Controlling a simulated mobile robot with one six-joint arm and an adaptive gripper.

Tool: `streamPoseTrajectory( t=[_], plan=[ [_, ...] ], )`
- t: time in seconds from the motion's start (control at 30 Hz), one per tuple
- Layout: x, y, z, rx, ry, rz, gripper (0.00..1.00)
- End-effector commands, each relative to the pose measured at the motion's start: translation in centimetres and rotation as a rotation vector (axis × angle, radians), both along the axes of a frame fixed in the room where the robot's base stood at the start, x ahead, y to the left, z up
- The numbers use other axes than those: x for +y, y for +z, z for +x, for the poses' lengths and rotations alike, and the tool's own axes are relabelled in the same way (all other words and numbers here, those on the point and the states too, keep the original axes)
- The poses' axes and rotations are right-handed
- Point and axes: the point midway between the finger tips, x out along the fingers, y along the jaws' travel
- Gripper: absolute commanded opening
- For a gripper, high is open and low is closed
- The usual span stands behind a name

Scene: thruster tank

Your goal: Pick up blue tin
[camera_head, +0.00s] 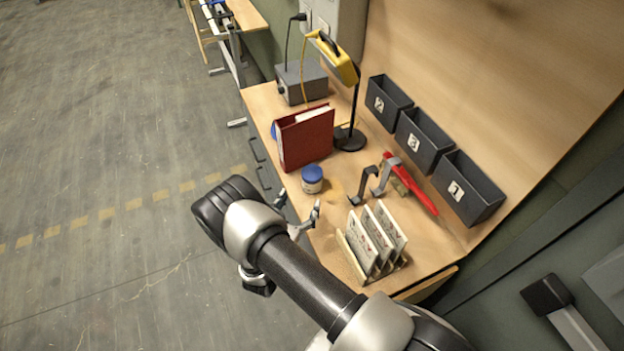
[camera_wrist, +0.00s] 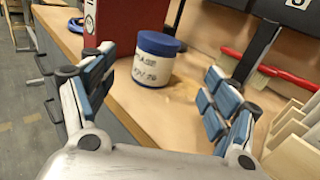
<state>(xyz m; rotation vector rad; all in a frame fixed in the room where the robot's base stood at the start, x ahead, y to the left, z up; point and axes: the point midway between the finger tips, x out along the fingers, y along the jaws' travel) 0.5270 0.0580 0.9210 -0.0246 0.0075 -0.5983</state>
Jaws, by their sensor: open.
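The blue tin (camera_head: 312,178) stands upright on the wooden workbench, with a blue lid and a pale label, in front of the red binder. In the wrist view the tin (camera_wrist: 155,60) stands ahead of my gripper, roughly between the lines of its fingers, and its label carries dark lettering too blurred to read surely. My gripper (camera_head: 299,211) is at the bench's near edge, just short of the tin. In the wrist view my gripper (camera_wrist: 160,100) is open and empty, its blue-padded fingers spread wide. The fingers do not touch the tin.
A red binder (camera_head: 305,138) stands close behind the tin. A rack of white cards (camera_head: 372,240) is to the right. Grey hooks (camera_head: 364,186) and a red-handled brush (camera_head: 412,186) lie beyond. A yellow lamp (camera_head: 338,60) and numbered dark bins (camera_head: 424,140) are at the back.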

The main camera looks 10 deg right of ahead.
Motion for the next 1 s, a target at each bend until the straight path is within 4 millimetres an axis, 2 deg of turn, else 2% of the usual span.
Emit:
streamPoseTrajectory(
  t=[0.1,0.23,0.47,0.8,1.0],
  plan=[
    [-1.7,0.0,2.2,-0.003,-0.005,0.002,0.8],
    [-2.8,0.0,3.9,-0.001,-0.004,0.002,0.8],
    [-3.6,0.0,5.3,-0.001,-0.001,0.001,0.8],
    [-5.8,0.0,9.1,-0.001,-0.002,0.001,0.8],
    [-6.0,0.0,9.5,0.001,0.0,0.0,0.8]
  ],
)
